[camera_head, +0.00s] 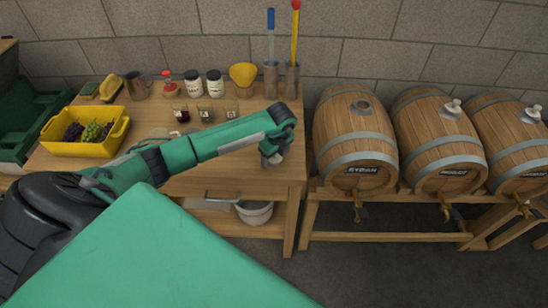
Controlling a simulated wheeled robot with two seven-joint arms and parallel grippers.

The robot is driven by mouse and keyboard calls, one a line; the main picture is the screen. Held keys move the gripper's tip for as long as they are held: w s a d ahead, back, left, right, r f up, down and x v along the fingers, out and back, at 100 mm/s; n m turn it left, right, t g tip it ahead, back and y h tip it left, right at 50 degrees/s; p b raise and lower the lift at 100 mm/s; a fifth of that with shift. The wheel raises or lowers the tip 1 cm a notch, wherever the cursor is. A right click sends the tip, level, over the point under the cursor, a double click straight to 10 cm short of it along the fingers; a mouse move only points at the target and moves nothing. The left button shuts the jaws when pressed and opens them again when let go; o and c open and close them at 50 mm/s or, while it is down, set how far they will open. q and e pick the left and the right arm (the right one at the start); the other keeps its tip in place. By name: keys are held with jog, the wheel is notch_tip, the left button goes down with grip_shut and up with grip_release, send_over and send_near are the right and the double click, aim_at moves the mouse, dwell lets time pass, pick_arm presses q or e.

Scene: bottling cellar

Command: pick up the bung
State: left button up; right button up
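My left arm reaches from the left across the wooden table (215,183). My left gripper (271,158) points down over the table's right end; its fingers are small and partly hidden by the wrist, so I cannot tell whether they are open or shut, or hold anything. No loose bung can be made out on the table. The left barrel (347,132) has a dark, open bung hole (361,105) on top. A pale bung (453,106) sits in the middle barrel (428,128), and another bung (533,113) in the right barrel (505,130). My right gripper is not in view.
A yellow crate of grapes (84,148) stands at the table's left. Jars (193,82), small glasses (206,114), a yellow funnel (242,74) and metal cylinders with tall tools (292,76) stand along the back. A bucket (254,212) is below. The barrels lie on a wooden rack (385,237).

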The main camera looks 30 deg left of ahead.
pick_arm(q)
jog(key=c, duration=0.7)
jog(key=shift+r, duration=0.15)
